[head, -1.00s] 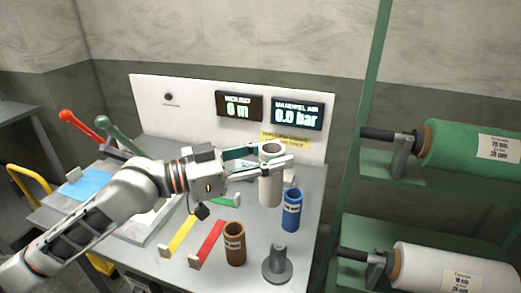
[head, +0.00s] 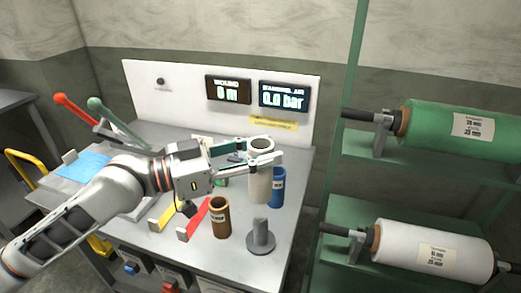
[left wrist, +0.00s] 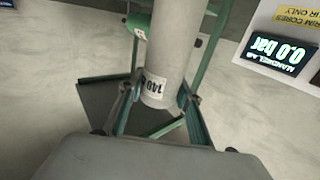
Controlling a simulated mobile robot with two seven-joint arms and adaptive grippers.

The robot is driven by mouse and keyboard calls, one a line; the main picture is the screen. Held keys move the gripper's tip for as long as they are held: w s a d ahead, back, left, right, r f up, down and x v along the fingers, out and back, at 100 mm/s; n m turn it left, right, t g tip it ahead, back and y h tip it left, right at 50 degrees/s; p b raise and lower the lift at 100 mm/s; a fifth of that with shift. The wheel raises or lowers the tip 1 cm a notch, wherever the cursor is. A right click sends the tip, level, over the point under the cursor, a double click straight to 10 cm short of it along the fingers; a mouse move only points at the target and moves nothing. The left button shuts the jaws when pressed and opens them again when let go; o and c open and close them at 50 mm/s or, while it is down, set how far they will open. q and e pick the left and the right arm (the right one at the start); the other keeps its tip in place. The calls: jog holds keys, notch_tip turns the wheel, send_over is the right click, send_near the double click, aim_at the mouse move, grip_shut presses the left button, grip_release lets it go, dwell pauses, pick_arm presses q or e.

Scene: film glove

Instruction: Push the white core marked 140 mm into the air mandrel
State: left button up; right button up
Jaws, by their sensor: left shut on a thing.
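My left gripper (head: 268,158) is shut around the upper part of the white core (head: 259,183), a hollow tube held upright. In the head view the core stands in front of the blue core and partly covers it. The left wrist view also shows the white core (left wrist: 165,45) between my fingers, with a "140" label near its end. Whether its lower end touches the bench cannot be told. A grey post on a round flanged base (head: 261,237) stands nearer the bench's front edge, apart from the core. I cannot tell which part is the air mandrel. My right gripper is out of view.
A brown core (head: 220,218) and a blue core (head: 279,186) stand on the bench (head: 290,215). Red (head: 196,218) and yellow (head: 164,217) strips lie left of them. The mandrel air display (head: 284,96) reads 0.0 bar. A green rack with film rolls (head: 432,248) stands to the right.

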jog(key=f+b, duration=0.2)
jog(key=b, duration=0.1)
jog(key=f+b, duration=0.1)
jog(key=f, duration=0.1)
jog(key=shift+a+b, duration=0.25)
jog(key=shift+b, duration=0.05)
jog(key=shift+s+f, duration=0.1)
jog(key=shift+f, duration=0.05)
dwell(0.5)
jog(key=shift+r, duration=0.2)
dwell(0.8)
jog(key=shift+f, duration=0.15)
dwell(0.3)
